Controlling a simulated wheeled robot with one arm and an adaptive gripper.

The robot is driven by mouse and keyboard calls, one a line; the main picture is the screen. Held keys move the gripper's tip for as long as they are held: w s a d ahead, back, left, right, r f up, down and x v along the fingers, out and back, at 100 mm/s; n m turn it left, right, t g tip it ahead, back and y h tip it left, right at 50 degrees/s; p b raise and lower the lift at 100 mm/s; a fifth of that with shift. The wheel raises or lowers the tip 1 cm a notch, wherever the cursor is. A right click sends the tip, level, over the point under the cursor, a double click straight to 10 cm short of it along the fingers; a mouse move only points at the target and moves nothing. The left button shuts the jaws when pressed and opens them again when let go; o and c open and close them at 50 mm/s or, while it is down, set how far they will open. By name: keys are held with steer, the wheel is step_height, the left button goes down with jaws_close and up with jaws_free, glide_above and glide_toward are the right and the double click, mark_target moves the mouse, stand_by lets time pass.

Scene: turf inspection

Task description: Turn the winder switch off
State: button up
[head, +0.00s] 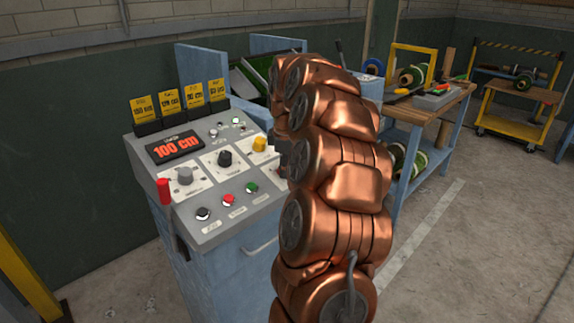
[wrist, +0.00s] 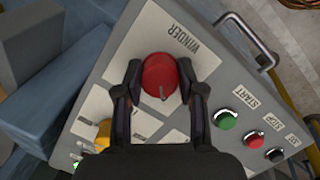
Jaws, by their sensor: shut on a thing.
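The winder switch (wrist: 160,72) is a round red knob on a white plate with the word WINDER, upside down in the wrist view. My gripper (wrist: 160,78) is shut on this knob, one dark finger on each side of it. A small pointer mark shows on the knob's lower part in the wrist view. Its set position cannot be read, as my gripper covers much of the plate below. In the head view my copper-coloured arm hides the knob, and only a dark part of my gripper (head: 281,152) shows at the panel's right side.
The grey control panel (head: 207,139) has a display (head: 176,147) reading 100 cm. It also bears a grey knob (head: 184,175), a black knob (head: 225,158) and a yellow knob (head: 259,144). Green (wrist: 225,119), red (wrist: 254,139) and black (wrist: 275,155) buttons sit beside my gripper. A handle (wrist: 247,39) sticks out at the panel's edge.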

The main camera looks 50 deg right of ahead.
steer(key=shift+s, duration=0.1)
stand_by(0.3)
steer(key=o, duration=1.1)
steer(key=shift+o, duration=0.2)
steer(key=shift+r, duration=0.1)
steer(key=v, duration=1.2)
